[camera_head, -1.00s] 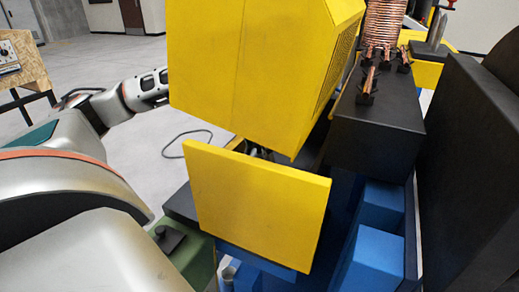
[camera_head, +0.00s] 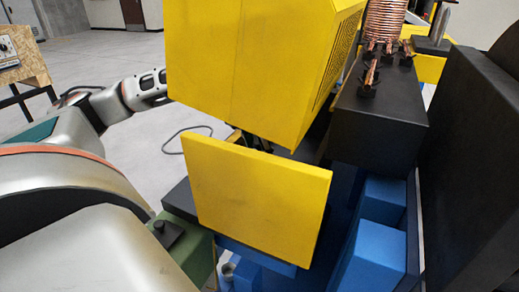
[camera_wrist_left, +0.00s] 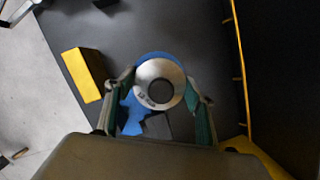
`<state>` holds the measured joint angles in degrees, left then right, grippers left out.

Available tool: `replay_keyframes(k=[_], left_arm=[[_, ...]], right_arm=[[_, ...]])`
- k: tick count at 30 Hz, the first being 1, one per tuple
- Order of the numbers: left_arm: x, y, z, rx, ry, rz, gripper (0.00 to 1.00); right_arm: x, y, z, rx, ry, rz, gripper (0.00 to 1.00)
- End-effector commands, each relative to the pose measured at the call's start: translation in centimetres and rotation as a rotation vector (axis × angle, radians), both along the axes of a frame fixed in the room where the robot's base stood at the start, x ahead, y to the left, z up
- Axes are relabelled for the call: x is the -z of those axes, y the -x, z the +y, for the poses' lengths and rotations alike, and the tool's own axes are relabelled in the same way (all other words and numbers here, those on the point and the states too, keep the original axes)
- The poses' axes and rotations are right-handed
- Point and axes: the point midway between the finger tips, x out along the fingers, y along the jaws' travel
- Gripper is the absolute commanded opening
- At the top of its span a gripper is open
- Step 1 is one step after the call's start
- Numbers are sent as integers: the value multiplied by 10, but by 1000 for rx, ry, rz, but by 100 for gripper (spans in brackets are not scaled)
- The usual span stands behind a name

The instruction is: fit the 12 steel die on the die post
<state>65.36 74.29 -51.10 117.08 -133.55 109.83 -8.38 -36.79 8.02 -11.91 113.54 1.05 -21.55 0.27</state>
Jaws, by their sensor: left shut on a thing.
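The 12 steel die (camera_wrist_left: 147,73) is a silver ring with a dark central hole and a "12" mark, seen in the left wrist view. My left gripper (camera_wrist_left: 160,95) is shut on it, with a green-padded finger on each side. Blue shapes (camera_wrist_left: 131,115) show behind and below the die; I cannot tell whether they touch it. I cannot make out the die post for certain. In the head view my left gripper is mostly hidden behind yellow machine parts. My right gripper is not in view.
A large yellow housing (camera_head: 250,70) and a yellow panel (camera_head: 258,205) block much of the head view. A black block (camera_head: 378,120) carries copper pieces beside a copper coil (camera_head: 383,18). A yellow block (camera_wrist_left: 83,74) lies left of the die on a dark surface.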

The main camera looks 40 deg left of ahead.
Motion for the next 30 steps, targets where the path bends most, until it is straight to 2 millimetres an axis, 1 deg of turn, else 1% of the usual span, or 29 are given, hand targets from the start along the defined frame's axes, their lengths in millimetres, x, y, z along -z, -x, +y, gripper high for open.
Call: replay_keyframes(k=[5,6,8,9,17,20,23,26,30], left_arm=[[2,-1,0,0,0,-4,3],[2,-1,0,0,0,-4,56],[2,-1,0,0,0,-5,72],[2,-1,0,0,0,-4,73],[5,1,0,0,0,4,73],[2,1,0,0,0,2,73],[-7,3,1,-1,0,0,73],[-23,7,2,0,0,-4,73],[-52,14,4,-2,-1,-5,73]], right_arm=[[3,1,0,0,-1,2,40],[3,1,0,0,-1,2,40],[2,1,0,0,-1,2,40],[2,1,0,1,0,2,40],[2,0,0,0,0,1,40],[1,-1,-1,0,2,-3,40],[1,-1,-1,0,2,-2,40],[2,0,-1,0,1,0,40],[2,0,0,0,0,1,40]])
